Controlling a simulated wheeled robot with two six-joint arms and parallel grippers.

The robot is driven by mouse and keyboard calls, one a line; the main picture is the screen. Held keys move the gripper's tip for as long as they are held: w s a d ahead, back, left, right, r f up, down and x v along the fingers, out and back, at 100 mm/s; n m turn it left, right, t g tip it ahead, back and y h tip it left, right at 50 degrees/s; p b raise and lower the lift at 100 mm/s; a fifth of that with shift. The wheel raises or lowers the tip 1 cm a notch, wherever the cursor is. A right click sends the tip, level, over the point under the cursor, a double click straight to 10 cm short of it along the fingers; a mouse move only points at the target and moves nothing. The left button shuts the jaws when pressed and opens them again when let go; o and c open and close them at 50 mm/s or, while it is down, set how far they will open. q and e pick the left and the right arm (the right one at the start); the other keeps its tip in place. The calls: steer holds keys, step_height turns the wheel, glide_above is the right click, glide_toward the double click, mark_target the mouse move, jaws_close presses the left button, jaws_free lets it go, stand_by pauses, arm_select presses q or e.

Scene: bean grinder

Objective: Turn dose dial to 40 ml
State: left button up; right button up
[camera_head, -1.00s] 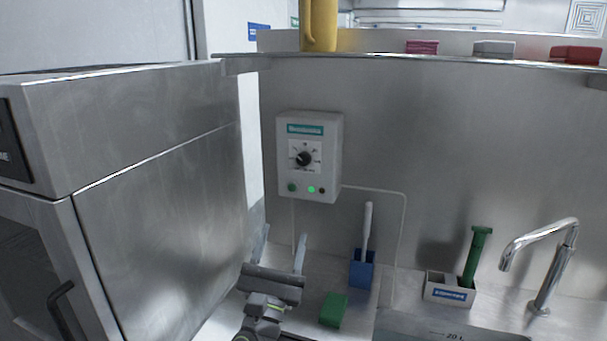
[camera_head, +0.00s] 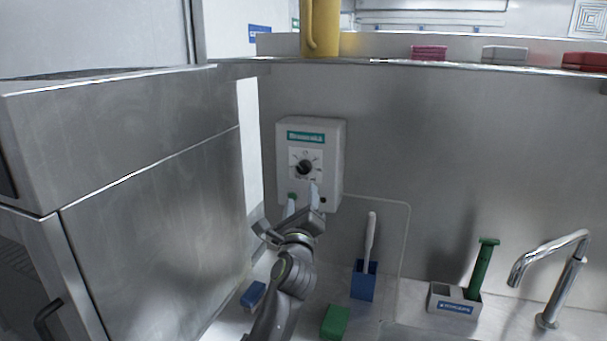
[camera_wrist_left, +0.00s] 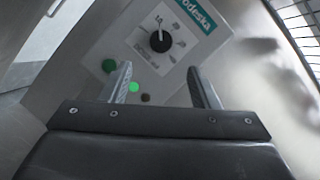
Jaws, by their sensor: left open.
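The dose dial (camera_head: 304,167) is a black round knob on a white plate with a printed scale. It sits on the front of a white wall box (camera_head: 335,160) with a teal label. The scale numbers are too small to read. My left gripper (camera_head: 303,195) is open and empty, just below the dial in the head view. In the left wrist view the dial (camera_wrist_left: 160,41) lies beyond and above the open fingertips, apart from them. A green button (camera_wrist_left: 109,65), a lit green lamp (camera_wrist_left: 134,87) and a dark button (camera_wrist_left: 146,98) show between or near the fingers. My right gripper is not in view.
A steel appliance (camera_head: 150,200) stands close on the left. Below are a blue holder (camera_head: 364,284) with a white-handled brush, a green block (camera_head: 335,321) and a blue block (camera_head: 253,295). A tap (camera_head: 565,275) stands at the right. A shelf (camera_head: 400,62) runs above.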

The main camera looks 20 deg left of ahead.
mark_target(304, 171)
arm_select(q)
steer(key=x, duration=0.9)
steer(key=shift+w+a+r, duration=0.1)
steer(key=shift+w+r, duration=0.05)
steer(key=c, duration=1)
